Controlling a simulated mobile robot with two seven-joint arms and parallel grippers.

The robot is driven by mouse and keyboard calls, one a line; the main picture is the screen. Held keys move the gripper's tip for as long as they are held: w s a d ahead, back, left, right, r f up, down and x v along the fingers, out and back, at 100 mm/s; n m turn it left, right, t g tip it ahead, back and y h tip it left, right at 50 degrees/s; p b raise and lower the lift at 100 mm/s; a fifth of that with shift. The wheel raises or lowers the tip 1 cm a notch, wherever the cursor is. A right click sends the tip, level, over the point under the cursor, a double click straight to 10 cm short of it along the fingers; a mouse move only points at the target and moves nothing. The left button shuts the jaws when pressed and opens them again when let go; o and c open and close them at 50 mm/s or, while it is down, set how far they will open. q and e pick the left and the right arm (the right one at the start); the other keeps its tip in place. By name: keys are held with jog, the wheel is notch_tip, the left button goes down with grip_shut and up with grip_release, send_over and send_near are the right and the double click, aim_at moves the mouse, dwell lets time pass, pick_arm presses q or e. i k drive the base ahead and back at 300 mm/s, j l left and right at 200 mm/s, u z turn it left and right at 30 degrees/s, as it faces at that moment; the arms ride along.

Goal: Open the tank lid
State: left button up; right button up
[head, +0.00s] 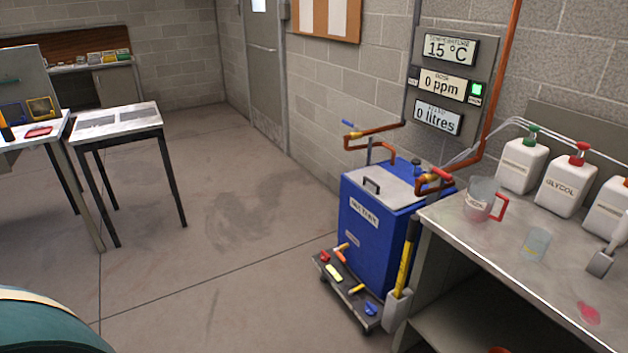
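The blue tank (368,238) stands against the block wall, right of the middle in the head view, left of the workbench. Its grey lid (385,188) lies flat on top and looks closed. A dark handle (372,185) sits on the lid near its left front edge. Copper pipes (378,138) with a blue-handled valve (350,128) run above and behind the tank. Neither of my grippers is in view, so I cannot see their state.
A low trolley (345,290) with tools is at the tank's foot, beside a yellow-handled tool (408,255). The workbench (500,250) at right holds a jug (480,198) and several bottles. A small table (116,122) stands left. The floor (220,230) between is clear.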

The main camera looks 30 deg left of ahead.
aim_at(395, 194)
jog(key=u, duration=0.4)
jog(key=j+z, duration=0.1)
jog(key=z, duration=0.4)
jog(key=i+j+z, duration=0.25)
jog(key=z, duration=0.2)
jog(key=i+j+z, duration=0.15)
jog(key=j+z, duration=0.35)
jog(key=i+j+z, duration=0.2)
jog(key=j, duration=0.35)
jog(key=j+z, duration=0.15)
jog(key=j, duration=0.4)
jog(key=i+j+z, duration=0.2)
jog(key=j, duration=1.9)
jog(key=i+j, duration=0.2)
jog(key=j, duration=0.1)
